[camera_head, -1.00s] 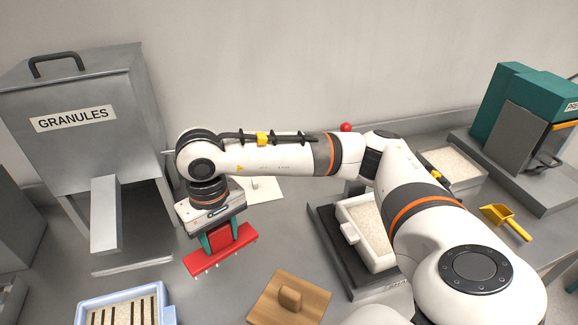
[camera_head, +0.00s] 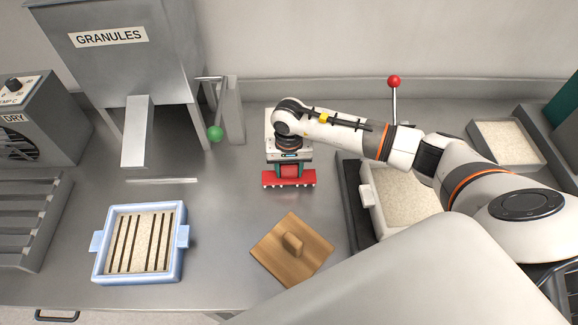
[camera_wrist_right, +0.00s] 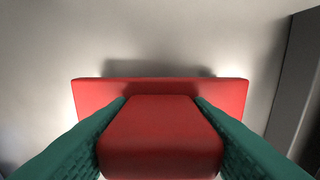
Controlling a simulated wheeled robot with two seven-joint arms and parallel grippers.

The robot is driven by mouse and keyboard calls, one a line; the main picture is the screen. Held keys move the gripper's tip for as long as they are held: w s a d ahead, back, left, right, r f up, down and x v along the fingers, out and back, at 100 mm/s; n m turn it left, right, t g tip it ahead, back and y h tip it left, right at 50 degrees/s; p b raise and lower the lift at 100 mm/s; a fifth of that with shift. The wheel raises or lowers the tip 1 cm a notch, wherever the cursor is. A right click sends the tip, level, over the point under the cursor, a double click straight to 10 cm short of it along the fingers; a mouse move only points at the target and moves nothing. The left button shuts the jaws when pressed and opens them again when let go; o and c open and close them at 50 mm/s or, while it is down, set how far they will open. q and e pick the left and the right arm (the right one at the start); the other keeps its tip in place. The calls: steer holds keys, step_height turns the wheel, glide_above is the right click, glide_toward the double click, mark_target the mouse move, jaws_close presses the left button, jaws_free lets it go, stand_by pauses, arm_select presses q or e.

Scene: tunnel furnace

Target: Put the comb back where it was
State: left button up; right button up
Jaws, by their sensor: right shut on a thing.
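The red comb (camera_head: 305,180) is a bar with short teeth along its lower edge. My right gripper (camera_head: 289,172) is shut on the comb's raised handle, with teal fingers on both sides. In the right wrist view the comb (camera_wrist_right: 160,90) fills the middle, its handle between the two fingers (camera_wrist_right: 160,135). I cannot tell whether the teeth touch the surface. My left gripper is not in view.
A blue tray (camera_head: 97,245) with grooved granules stands at front left. A wooden board with a knob (camera_head: 275,255) lies in front of the comb. A granule-filled tray (camera_head: 367,195) stands to the right. The hopper (camera_head: 150,75) and a green-knobbed lever (camera_head: 216,133) are at back left.

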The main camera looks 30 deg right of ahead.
steer(key=shift+f, duration=0.2)
steer(key=shift+a, duration=0.1)
steer(key=shift+f, duration=0.2)
steer(key=o, duration=1)
steer(key=shift+c, duration=0.2)
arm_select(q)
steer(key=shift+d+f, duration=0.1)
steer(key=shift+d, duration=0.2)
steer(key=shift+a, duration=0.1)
arm_select(e)
steer(key=shift+r, duration=0.15)
